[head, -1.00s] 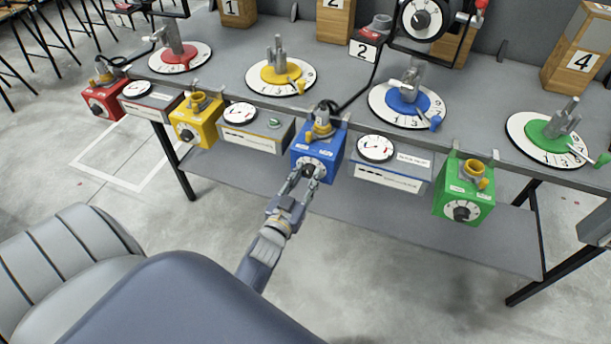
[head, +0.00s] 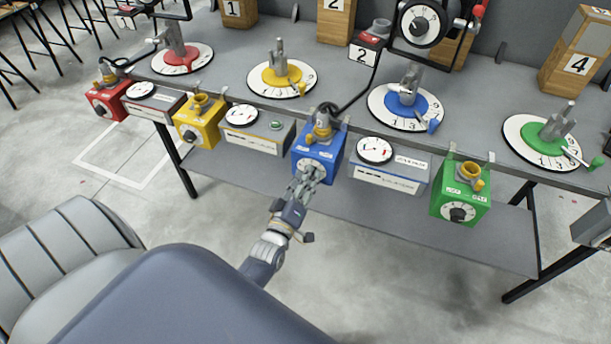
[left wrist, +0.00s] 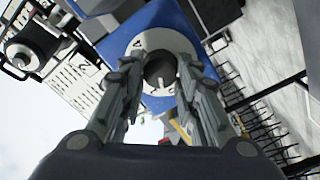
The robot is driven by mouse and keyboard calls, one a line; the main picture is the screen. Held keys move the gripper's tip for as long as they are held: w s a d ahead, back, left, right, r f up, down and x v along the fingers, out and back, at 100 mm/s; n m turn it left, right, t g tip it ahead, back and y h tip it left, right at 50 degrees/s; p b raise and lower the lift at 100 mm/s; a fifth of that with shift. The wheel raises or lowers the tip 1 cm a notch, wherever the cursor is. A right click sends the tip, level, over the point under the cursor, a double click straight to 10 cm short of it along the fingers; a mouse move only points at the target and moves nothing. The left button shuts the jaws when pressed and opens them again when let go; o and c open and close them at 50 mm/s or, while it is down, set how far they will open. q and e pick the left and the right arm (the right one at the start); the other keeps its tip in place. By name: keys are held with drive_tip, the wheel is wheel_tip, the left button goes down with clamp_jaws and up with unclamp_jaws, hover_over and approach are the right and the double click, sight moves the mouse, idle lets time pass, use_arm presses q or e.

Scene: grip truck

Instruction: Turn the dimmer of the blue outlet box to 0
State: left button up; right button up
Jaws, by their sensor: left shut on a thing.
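The blue outlet box (head: 318,160) hangs on the front edge of the bench in the head view, with a cable plugged into its top. My left gripper (head: 305,177) is at the dial on its front face. In the left wrist view the box (left wrist: 190,20) fills the top middle, and its round white dial plate (left wrist: 148,42) carries a dark dimmer knob (left wrist: 160,70) with a pale mark. The fingers of my left gripper (left wrist: 160,85) are on both sides of the knob, shut on it. Which number the mark points at is hard to tell. My right gripper is out of view.
Yellow (head: 198,128), red (head: 104,103) and green (head: 460,192) outlet boxes hang along the same bench edge. Meter panels (head: 388,172) sit between them. Coloured dials stand on the bench (head: 340,90). The floor in front is clear.

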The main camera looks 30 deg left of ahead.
use_arm(q)
drive_tip(key=shift+w+r+n, duration=0.1)
drive_tip(key=shift+n, duration=1.5)
drive_tip(key=o, duration=1.1)
drive_tip(key=shift+c, duration=0.2)
drive_tip(key=v, duration=1.2)
drive_tip(key=shift+d, duration=0.15)
